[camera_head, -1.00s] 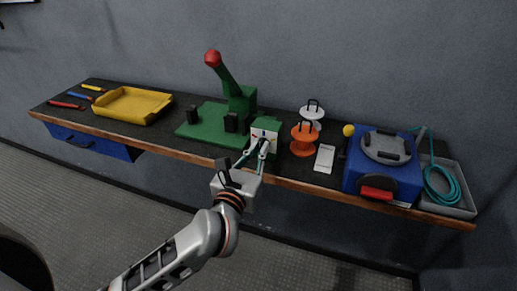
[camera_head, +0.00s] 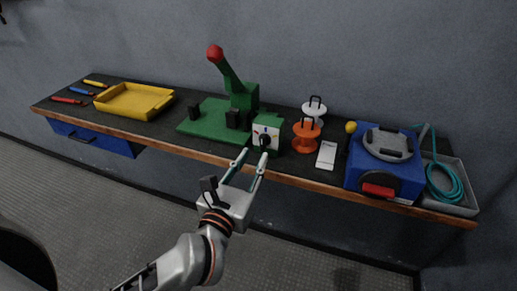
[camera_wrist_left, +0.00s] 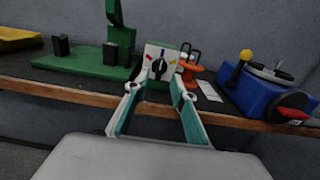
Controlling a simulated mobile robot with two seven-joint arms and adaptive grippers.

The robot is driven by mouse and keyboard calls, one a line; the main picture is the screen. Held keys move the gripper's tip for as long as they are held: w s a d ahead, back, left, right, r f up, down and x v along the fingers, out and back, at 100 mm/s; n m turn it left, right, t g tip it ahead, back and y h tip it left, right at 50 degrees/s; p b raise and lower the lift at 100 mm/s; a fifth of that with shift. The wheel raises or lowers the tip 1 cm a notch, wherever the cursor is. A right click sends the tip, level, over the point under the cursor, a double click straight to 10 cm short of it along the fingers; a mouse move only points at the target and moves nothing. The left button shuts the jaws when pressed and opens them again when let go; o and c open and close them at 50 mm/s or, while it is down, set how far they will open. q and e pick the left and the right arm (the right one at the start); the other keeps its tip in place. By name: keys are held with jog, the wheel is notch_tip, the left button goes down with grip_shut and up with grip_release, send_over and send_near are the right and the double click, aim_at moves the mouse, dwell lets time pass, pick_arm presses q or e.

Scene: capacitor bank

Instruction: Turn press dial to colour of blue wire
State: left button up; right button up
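The green press (camera_head: 242,105) with a red-knobbed lever stands mid-bench. Its white dial panel (camera_head: 274,131) faces me and carries a black knob (camera_head: 265,140). In the left wrist view the panel (camera_wrist_left: 150,73) shows coloured marks, with blue at the top, red at left and yellow at right. The black knob (camera_wrist_left: 158,68) sits below the blue mark; its exact pointing is too small to tell. My left gripper (camera_head: 252,157) is open and empty, short of the panel, with its fingertips (camera_wrist_left: 155,82) apart below the knob. My right gripper is not in view.
Orange (camera_head: 305,143) and white (camera_head: 314,107) spools and a white phone-like slab (camera_head: 326,155) sit right of the press. Farther right are a blue machine (camera_head: 365,170) and a teal coil (camera_head: 443,185) in a grey tray. A yellow tray (camera_head: 158,109) is left.

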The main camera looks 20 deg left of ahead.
pick_arm(q)
jog(key=s, duration=0.5)
jog(key=shift+s+a, duration=0.1)
jog(key=shift+s, duration=0.3)
jog(key=shift+r, duration=0.1)
jog(key=s+d+f+m+h, duration=0.15)
jog(key=f+m, duration=0.25)
jog(key=m, duration=0.6)
jog(key=d+f+m+h, duration=0.1)
jog(key=f+m+h, duration=0.25)
jog(key=m, duration=0.55)
jog(key=s+d+f+m+h, duration=0.15)
jog(key=f+m, duration=0.35)
jog(key=m, duration=0.5)
jog(key=s+a+f+m+g+y, duration=0.2)
jog(key=f+m, duration=0.3)
jog(key=f, duration=0.6)
jog(key=s+a+f+m+g+y, duration=0.2)
jog(key=s+a+f+m+g, duration=0.3)
jog(key=f, duration=0.6)
jog(key=shift+s+f+m+y, duration=0.2)
jog(key=shift+f+m+y, duration=0.05)
jog(key=shift+m+y, duration=0.15)
